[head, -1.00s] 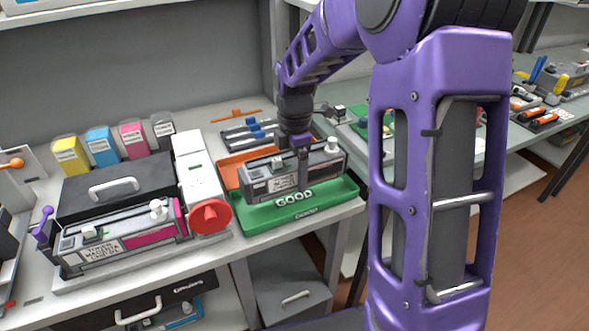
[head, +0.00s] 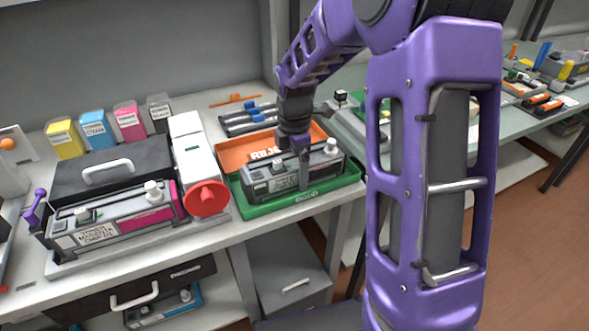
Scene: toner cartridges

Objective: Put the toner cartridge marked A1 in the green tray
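A grey toner cartridge (head: 265,187) with a pale label and a white knob at its right end is in my gripper (head: 303,170), in the head view. The gripper points down with its fingers on the cartridge's body, near the middle. The cartridge sits level over the green tray (head: 340,188), low within its outline, and covers most of the tray floor. I cannot tell whether it touches the floor. Its marking is too small to read, so A1 is not confirmed.
An orange tray (head: 234,151) lies directly behind. To the left stands a device with a red funnel-like part (head: 207,198) and a magenta-ended cartridge (head: 110,220). Colored toner boxes (head: 97,134) line the back.

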